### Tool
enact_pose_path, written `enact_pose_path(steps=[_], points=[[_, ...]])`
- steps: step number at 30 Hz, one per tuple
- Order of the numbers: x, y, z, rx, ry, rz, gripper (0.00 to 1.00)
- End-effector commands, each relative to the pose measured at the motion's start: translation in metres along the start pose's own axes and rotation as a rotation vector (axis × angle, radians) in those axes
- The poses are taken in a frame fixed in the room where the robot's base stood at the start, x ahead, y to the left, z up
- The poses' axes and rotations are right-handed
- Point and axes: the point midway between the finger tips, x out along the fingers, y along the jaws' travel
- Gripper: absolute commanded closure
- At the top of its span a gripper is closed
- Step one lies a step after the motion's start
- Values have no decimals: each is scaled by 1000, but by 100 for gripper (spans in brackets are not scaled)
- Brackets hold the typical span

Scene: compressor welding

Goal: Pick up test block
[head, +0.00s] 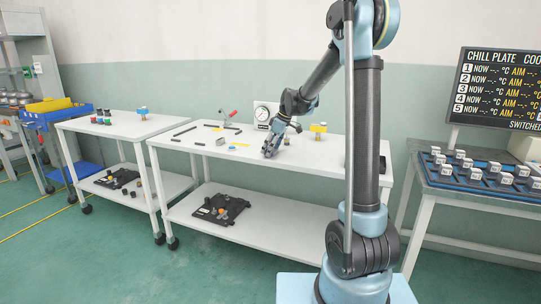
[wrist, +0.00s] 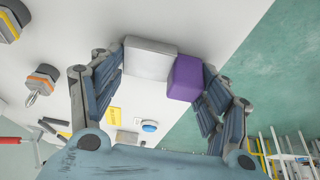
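In the wrist view, a silver-grey block (wrist: 148,62) and a purple block-shaped piece (wrist: 185,80) sit side by side between my fingers near the white table's edge. I cannot tell which is the test block, or whether they are joined. My gripper (wrist: 163,68) has its fingers apart, the left one beside the silver block and the right one beside the purple piece. Contact cannot be made out. In the head view my gripper (head: 268,153) is low over the front of the middle white table (head: 225,150), and the pieces there are too small to make out.
Dark bars, yellow strips and a gauge (head: 264,114) are on the same table. A yellow-topped fixture (head: 318,128) stands right of my gripper. A dark fixture (head: 220,209) is on the lower shelf. A rack of blocks (head: 487,176) is at right, under a display (head: 497,88).

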Motion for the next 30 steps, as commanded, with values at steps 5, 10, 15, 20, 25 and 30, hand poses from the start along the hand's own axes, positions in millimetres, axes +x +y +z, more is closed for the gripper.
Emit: enact_pose_path(steps=[5, 10, 15, 20, 25, 30], points=[[0, 0, 0, 0, 0, 1, 62], [0, 0, 0, 0, 0, 1, 62], [-8, 0, -3, 0, 0, 1, 62], [-30, 0, -12, 0, 0, 1, 62], [-58, 0, -24, 0, 0, 1, 62], [-80, 0, -33, 0, 0, 1, 62]])
